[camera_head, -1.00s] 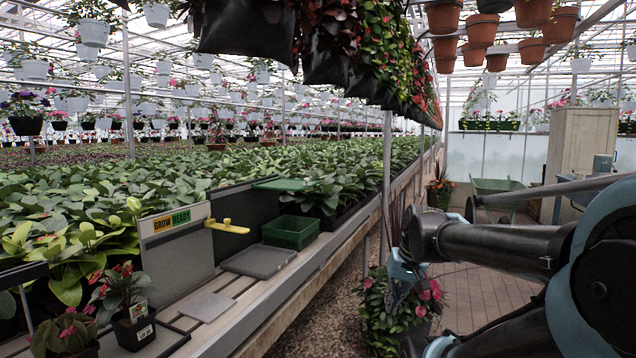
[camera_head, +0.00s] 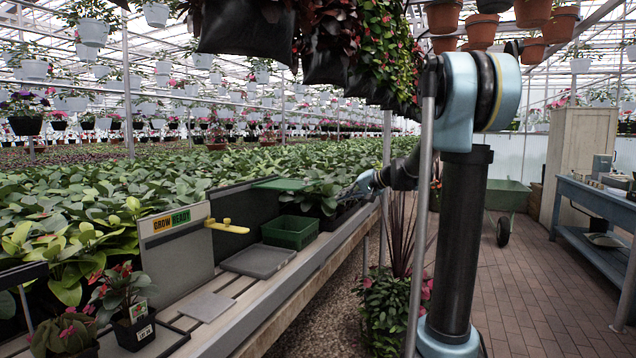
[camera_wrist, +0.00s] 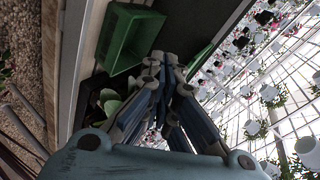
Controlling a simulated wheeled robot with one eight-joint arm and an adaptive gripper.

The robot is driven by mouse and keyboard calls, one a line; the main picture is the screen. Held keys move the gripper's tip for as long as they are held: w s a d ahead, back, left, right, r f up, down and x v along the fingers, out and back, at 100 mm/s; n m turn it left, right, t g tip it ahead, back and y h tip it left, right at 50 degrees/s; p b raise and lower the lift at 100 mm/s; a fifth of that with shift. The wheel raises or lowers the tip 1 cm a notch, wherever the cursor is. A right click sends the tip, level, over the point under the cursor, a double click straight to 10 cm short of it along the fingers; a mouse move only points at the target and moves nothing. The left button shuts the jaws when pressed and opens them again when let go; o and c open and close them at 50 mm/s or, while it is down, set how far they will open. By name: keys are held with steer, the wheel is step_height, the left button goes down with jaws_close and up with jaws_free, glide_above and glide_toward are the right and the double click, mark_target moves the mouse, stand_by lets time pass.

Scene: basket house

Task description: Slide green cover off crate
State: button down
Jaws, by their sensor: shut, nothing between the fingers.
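An open green crate (camera_head: 289,233) stands on the bench, and its inside looks empty. A flat green cover (camera_head: 279,185) lies behind and above it, by the top of a dark panel; what bears it I cannot tell. My gripper (camera_head: 352,193) is right of the crate and cover, near the leafy plants and apart from both. In the wrist view the green crate (camera_wrist: 128,38) is at upper left, and a green strip (camera_wrist: 198,62), perhaps the cover, shows right of the fingertips. My gripper (camera_wrist: 168,60) is shut and empty there.
A grey tray (camera_head: 259,261) lies before the crate. A grey panel (camera_head: 177,243) with a "GROW READY" sign (camera_head: 171,220) and a yellow handle (camera_head: 228,228) stand left. Leafy plants (camera_head: 322,194) crowd behind the crate. A thin post (camera_head: 387,135) rises near my arm.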

steer(key=w+r+m+t+y, duration=0.1)
steer(key=w+r+t+y, duration=0.1)
steer(key=w, duration=0.8)
steer(key=w+r+m+t+y, duration=0.1)
steer(key=w+r+m+y, duration=0.1)
steer(key=w, duration=0.9)
steer(key=w+a+f, duration=0.1)
steer(key=w+a, duration=0.1)
steer(key=a, duration=0.9)
steer(key=shift+w, duration=0.15)
steer(key=shift+a, duration=0.1)
steer(key=s+a, duration=0.4)
steer(key=s, duration=0.8)
steer(key=s+a, duration=0.4)
steer(key=s, duration=0.8)
steer(key=shift+a, duration=0.4)
